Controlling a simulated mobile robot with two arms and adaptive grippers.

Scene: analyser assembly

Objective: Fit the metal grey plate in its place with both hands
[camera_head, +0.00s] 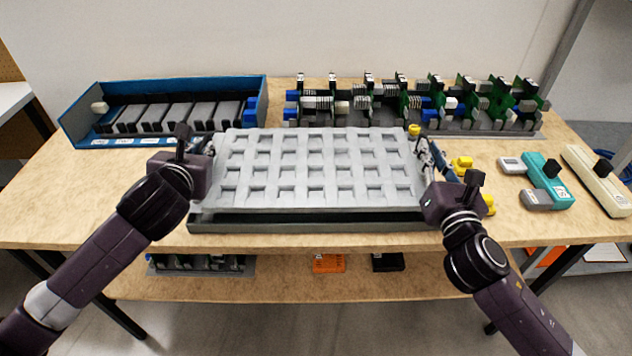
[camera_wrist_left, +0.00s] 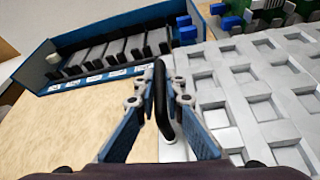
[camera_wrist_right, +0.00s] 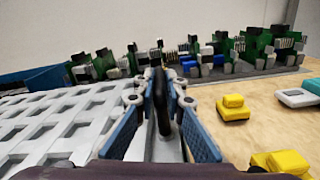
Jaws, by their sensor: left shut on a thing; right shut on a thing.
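The metal grey plate (camera_head: 318,170) has rows of square recesses and spans the middle of the table, between my two grippers. It lies over a dark grey base (camera_head: 310,226); whether it is fully seated or a little above it, I cannot tell. My left gripper (camera_head: 210,150) is shut on a black handle (camera_wrist_left: 161,100) at the plate's left edge. My right gripper (camera_head: 425,155) is shut on a black handle (camera_wrist_right: 160,100) at the plate's right edge. The plate also shows in the left wrist view (camera_wrist_left: 235,140) and the right wrist view (camera_wrist_right: 60,125).
A blue tray (camera_head: 70,125) with grey modules stands at the back left. A rack of green boards (camera_head: 410,100) stands at the back right. Yellow pieces (camera_head: 462,163), a teal device (camera_head: 545,175) and a cream device (camera_head: 590,175) lie to the right. The table's left front is bare.

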